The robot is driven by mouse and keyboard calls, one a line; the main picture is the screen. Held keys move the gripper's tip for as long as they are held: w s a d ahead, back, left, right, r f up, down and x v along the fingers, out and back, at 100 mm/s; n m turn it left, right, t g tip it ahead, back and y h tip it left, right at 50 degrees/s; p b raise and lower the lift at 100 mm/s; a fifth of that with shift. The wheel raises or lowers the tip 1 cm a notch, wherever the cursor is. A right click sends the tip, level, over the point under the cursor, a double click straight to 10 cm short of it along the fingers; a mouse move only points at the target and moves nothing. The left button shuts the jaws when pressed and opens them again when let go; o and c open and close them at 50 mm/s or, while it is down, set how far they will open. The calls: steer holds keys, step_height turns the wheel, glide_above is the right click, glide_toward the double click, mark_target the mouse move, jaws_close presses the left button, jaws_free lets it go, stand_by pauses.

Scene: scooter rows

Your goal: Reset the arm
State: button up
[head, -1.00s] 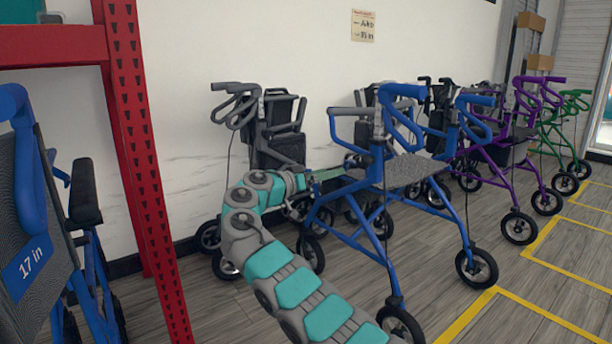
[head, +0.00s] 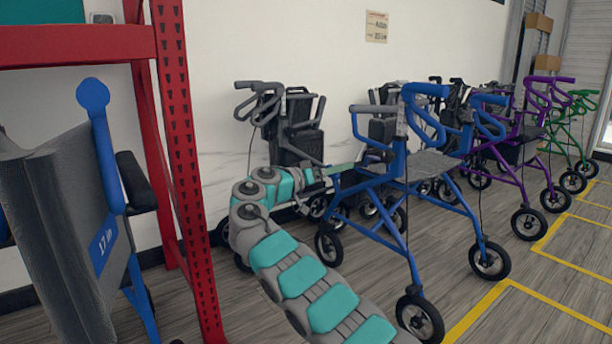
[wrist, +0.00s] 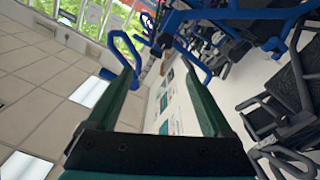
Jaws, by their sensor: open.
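My arm (head: 300,278), teal and grey, reaches from the bottom of the head view toward the rollators, then bends right. My gripper (head: 341,168) is a small green shape in front of the grey rollator and beside the blue rollator's left side. I cannot tell whether it touches either. In the wrist view my gripper (wrist: 156,75) shows two dark green fingers spread apart, with nothing held between them. That view is strongly tilted.
A blue rollator (head: 385,235) stands right of my gripper, a grey one (head: 296,140) behind it. Purple (head: 520,150) and green (head: 567,125) rollators stand farther right. A red rack post (head: 180,130) and a blue wheelchair (head: 70,210) are at left. Open floor (head: 540,295) lies front right.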

steer(key=s+d+r+n+g, duration=0.1)
steer(key=s+d+g, duration=0.2)
steer(key=s+d, duration=0.35)
steer(key=s+d+r+n+g, duration=0.1)
steer(key=s+d+r+g, duration=0.2)
steer(key=d, duration=0.7)
steer(key=s+d+f+g+y, duration=0.2)
steer(key=s+d+f, duration=0.15)
steer(key=s, duration=0.55)
steer(key=s+d+f+g+y, duration=0.1)
steer(key=s+d+f+g, duration=0.2)
steer(key=s, duration=0.5)
steer(key=s+a+f+n+y, duration=0.1)
steer(key=s+f+y, duration=0.3)
steer(key=s, duration=0.5)
steer(key=s+a+f+n+y, duration=0.1)
steer(key=s+f+y, duration=0.1)
steer(key=s+f, duration=0.5)
steer(key=s+a+f+n+g+y, duration=0.1)
steer(key=s+a+f+y, duration=0.25)
steer(key=s+a, duration=0.5)
steer(key=s+a+f+n+y, duration=0.1)
steer(key=s+a+f+y, duration=0.3)
steer(key=s, duration=0.8)
step_height(320, 180, up, 14)
steer(key=a+h+p, duration=0.1)
steer(key=p, duration=1.4)
steer(key=shift+a, duration=0.25)
steer(key=shift+w+f+h, duration=0.1)
steer(key=shift+h, duration=0.15)
